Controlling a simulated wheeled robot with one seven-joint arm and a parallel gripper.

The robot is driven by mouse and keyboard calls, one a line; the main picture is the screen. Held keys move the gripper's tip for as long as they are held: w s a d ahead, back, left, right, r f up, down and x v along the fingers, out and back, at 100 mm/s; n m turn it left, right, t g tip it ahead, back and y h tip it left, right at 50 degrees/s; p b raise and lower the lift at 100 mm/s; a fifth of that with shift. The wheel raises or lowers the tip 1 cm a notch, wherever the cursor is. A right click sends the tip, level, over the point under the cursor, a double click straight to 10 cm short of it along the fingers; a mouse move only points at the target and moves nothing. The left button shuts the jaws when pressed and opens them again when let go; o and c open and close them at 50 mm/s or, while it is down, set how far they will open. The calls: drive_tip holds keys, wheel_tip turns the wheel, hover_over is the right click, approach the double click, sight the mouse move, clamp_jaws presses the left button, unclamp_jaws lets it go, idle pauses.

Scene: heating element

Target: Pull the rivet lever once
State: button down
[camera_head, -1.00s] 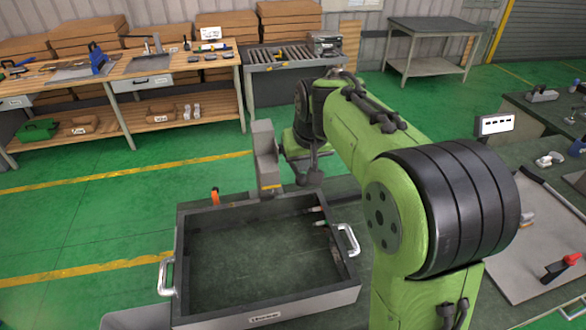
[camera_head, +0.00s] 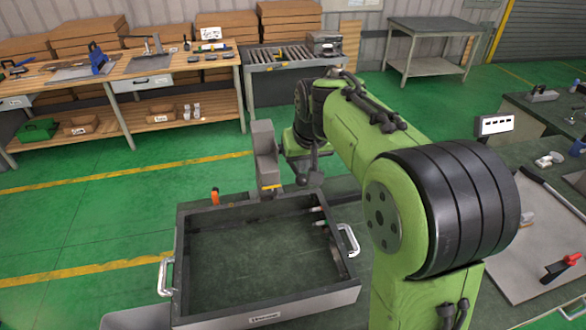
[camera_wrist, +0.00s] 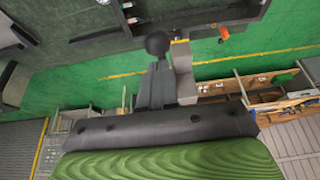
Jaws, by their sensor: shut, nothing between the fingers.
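The grey rivet press (camera_head: 265,155) stands upright behind the dark tray, and part of its column (camera_wrist: 183,72) shows in the wrist view. A dark ball knob (camera_wrist: 157,43), seemingly the end of the rivet lever, lies just past my fingertips in the wrist view. The lever's shaft is hard to make out. My gripper (camera_wrist: 157,68) is shut and empty, with its tips close to the knob. I cannot tell whether they touch.
The dark tray (camera_head: 185,258) with silver handles sits in front of the press. An orange-topped part (camera_head: 215,196) stands at its back edge. A flat plate with a red-knobbed part (camera_head: 560,266) lies at right. Workbenches stand at the back, with green floor between.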

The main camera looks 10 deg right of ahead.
wheel_tip(320, 180, down, 13)
drive_tip(key=b, duration=1.1)
wheel_tip(320, 180, up, 20)
drive_tip(key=p, duration=1.3)
idle(0.3)
drive_tip(key=s+f+b, duration=0.4)
drive_tip(key=s+f, duration=0.3)
drive_tip(key=s, duration=0.7)
drive_tip(key=s+f+t+b, duration=0.1)
drive_tip(key=s+f+b, duration=0.3)
drive_tip(key=s, duration=0.9)
wheel_tip(320, 180, down, 3)
drive_tip(key=shift+s+f+b, duration=0.2)
drive_tip(key=shift+s+b, duration=0.15)
